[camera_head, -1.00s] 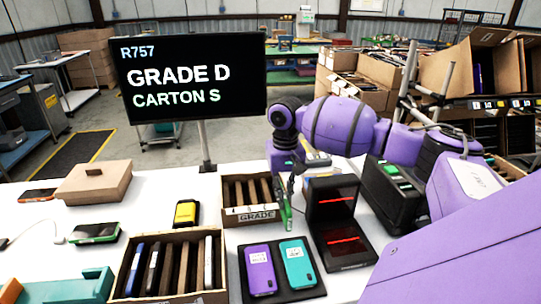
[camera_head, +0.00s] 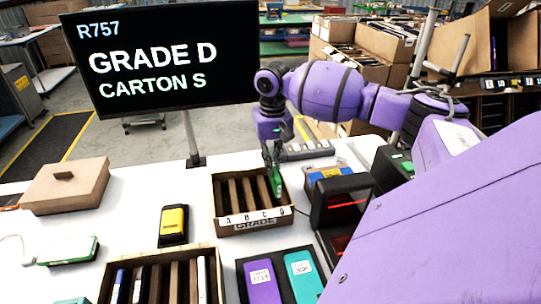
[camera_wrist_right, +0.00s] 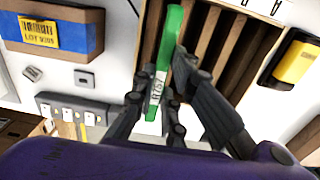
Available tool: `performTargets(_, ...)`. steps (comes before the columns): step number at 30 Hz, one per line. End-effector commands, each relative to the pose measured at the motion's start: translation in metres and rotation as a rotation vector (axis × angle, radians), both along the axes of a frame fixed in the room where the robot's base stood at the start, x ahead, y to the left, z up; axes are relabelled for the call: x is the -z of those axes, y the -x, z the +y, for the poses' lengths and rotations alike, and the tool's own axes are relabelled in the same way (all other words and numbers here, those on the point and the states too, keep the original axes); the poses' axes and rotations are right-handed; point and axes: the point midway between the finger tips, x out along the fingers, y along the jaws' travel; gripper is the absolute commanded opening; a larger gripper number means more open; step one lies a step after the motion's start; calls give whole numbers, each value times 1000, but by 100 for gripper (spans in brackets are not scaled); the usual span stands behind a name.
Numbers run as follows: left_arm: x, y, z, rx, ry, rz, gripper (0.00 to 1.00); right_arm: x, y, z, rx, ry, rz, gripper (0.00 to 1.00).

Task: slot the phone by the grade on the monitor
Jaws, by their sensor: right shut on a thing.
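The monitor (camera_head: 165,60) reads "R757, GRADE D, CARTON S". My right gripper (camera_head: 271,158) is shut on a green phone (camera_head: 277,184), held upright by its upper part. The phone is at the right end of the small grade carton (camera_head: 256,224), whose front rim is marked A B C D. It appears over the rightmost slot; how deep its lower end sits cannot be told. In the right wrist view the fingers (camera_wrist_right: 165,88) pinch the green phone (camera_wrist_right: 171,40), beside the carton's brown dividers (camera_wrist_right: 226,45). My left gripper is out of view.
A dark scanner (camera_head: 340,203) with red lines stands right of the carton. In front are a larger carton (camera_head: 207,262) with several slotted items and a tray with purple (camera_head: 262,282) and teal (camera_head: 302,276) phones. A yellow device (camera_head: 173,224) lies left.

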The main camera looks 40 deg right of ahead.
Motion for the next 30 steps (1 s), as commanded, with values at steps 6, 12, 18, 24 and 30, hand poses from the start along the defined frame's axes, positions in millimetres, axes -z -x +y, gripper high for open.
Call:
performTargets(6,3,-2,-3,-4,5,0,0,6,0,0,0,0,1,0)
performTargets(12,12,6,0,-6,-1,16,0,18,0,0,0,0,4,0)
performTargets(18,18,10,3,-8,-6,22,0,32,1,0,0,1,4,0)
performTargets(24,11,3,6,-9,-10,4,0,42,0,0,0,-2,-1,0)
performTargets(30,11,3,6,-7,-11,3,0,56,0,0,1,0,-1,0)
